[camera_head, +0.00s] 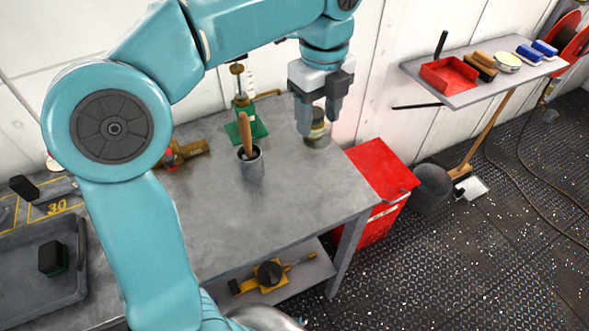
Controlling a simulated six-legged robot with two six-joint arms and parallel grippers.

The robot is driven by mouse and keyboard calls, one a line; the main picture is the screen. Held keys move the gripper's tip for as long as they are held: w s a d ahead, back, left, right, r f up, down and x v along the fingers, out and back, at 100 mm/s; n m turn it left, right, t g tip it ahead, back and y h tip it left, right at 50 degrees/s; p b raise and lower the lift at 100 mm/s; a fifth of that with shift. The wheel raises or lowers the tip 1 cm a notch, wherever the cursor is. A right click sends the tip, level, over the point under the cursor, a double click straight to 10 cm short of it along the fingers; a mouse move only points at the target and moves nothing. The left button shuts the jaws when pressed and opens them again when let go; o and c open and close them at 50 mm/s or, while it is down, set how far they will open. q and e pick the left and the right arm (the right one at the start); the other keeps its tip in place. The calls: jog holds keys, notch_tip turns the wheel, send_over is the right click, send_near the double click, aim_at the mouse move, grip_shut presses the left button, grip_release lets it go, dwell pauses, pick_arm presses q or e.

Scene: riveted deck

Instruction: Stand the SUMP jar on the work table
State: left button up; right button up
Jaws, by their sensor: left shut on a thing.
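My left gripper (319,122) points down over the far right part of the grey work table (290,215). Its fingers are shut on a small glass jar (317,141) with a brassy lid and dark contents. The fingers cover part of the jar, and no label can be read on it. The jar is upright, at or just above the table top; I cannot tell whether its base touches. My right gripper is out of view.
A grey cup with a wooden-handled tool (251,168) and a green-based device (245,128) stand left of the jar. A brass fitting (186,153) lies farther left. A red cabinet (377,175) adjoins the table's right end. The front right table top is clear.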

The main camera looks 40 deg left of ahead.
pick_arm(q)
notch_tip(320, 180, down, 18)
jog(key=b, duration=0.2)
jog(key=shift+w+r+b, duration=0.1)
jog(key=shift+b, duration=0.25)
jog(key=shift+f, duration=0.3)
jog(key=shift+w, duration=0.15)
jog(key=shift+f, duration=0.15)
jog(key=o, duration=1.1)
jog(key=shift+c, duration=0.2)
